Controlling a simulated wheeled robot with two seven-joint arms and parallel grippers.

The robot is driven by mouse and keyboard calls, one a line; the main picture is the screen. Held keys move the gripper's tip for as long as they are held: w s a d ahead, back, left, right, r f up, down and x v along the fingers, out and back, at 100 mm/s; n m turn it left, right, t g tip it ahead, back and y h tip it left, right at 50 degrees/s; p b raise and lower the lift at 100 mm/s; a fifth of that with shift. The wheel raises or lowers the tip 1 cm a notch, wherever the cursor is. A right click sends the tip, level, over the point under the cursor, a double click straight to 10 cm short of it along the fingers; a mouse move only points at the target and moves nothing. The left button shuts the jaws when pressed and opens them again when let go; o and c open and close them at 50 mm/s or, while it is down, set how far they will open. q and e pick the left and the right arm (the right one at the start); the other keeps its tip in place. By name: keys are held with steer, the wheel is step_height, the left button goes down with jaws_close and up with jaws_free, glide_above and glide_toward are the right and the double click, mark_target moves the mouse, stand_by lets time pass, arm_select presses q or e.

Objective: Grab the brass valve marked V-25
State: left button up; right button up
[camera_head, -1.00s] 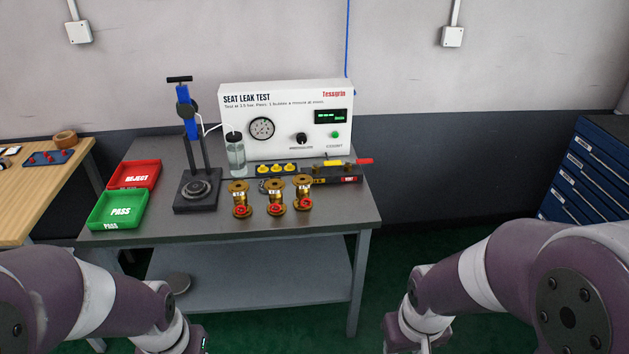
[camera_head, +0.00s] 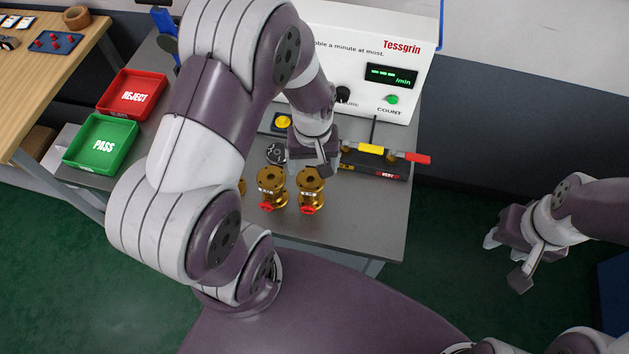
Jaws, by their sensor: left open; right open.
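Two brass valves with red parts stand upright on the grey bench, a middle one (camera_head: 270,187) and a right one (camera_head: 310,189). A sliver of a third brass valve (camera_head: 242,186) shows at the edge of my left arm, which hides the rest. The tags on the valves are too small to read, so I cannot tell which is V-25. My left gripper (camera_head: 325,165) is open, just behind and above the right valve, and appears empty. My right gripper (camera_head: 507,262) is open and empty, out past the bench's right side.
A green PASS tray (camera_head: 78,162) and a red REJECT tray (camera_head: 108,107) sit at the bench's left. The white leak tester (camera_head: 420,70) stands at the back. A black fixture with a red-ended handle (camera_head: 392,181) lies right of the valves. A yellow-topped item (camera_head: 283,122) is behind them.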

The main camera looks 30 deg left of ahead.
mark_target(311, 179)
arm_select(q)
steer(key=f, duration=0.8)
steer(key=shift+s+f+p, duration=0.2)
steer(key=shift+s+p, duration=0.1)
steer(key=shift+p, duration=0.1)
steer(key=shift+s+a, duration=0.1)
steer(key=shift+s, duration=0.05)
steer(key=c, duration=0.6)
steer(key=shift+r, duration=0.1)
jaws_close()
